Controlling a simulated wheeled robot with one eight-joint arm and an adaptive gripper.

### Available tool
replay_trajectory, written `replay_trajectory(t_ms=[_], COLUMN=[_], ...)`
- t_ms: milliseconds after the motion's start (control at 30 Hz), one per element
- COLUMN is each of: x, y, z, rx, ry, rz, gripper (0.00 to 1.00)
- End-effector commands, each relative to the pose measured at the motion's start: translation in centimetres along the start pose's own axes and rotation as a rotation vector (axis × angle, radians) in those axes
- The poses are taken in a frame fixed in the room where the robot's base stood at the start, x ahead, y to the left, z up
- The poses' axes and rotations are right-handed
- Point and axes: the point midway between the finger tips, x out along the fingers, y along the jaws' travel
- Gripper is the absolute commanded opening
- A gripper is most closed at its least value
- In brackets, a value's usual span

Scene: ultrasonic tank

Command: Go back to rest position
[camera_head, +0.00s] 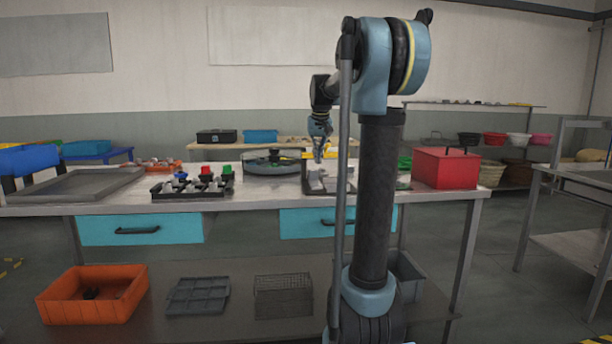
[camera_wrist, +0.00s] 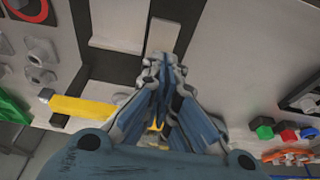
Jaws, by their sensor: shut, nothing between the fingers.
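My gripper (camera_head: 318,150) is at the end of my arm, which bends over from my dark column above the workbench (camera_head: 270,183). Its fingers point down over a grey fixture plate (camera_head: 316,182) on the bench, to the left of the column in the head view. In the wrist view my gripper (camera_wrist: 160,65) shows its blue-grey fingers closed together at the tips, with nothing between them. A yellow part (camera_wrist: 90,108) lies to the left of the fingers there. I cannot tell exactly how high the fingertips are above the bench.
A red box (camera_head: 446,168) stands on the bench right of my column. A rack with coloured knobs (camera_head: 193,187), a round grey device (camera_head: 275,161) and a shallow grey tray (camera_head: 75,186) are to the left. An orange crate (camera_head: 92,294) is on the lower shelf. A second table (camera_head: 580,185) stands far right.

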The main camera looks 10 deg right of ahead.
Motion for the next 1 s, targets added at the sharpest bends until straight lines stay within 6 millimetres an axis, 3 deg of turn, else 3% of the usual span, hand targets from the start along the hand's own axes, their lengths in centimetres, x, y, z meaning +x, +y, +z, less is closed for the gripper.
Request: replay_trajectory(t_ms=[167,467,767,1000], x=[-0.1,1.0,3.9,7.5], y=[0.1,0.2,0.4,0.5], z=[4.1,15.1,26.1,34.8], rx=[-0.003,-0.009,-0.017,-0.024], ry=[-0.007,-0.028,-0.048,-0.065], rz=[0.000,0.000,-0.001,-0.001], gripper=[0.00,0.00,0.00,0.00])
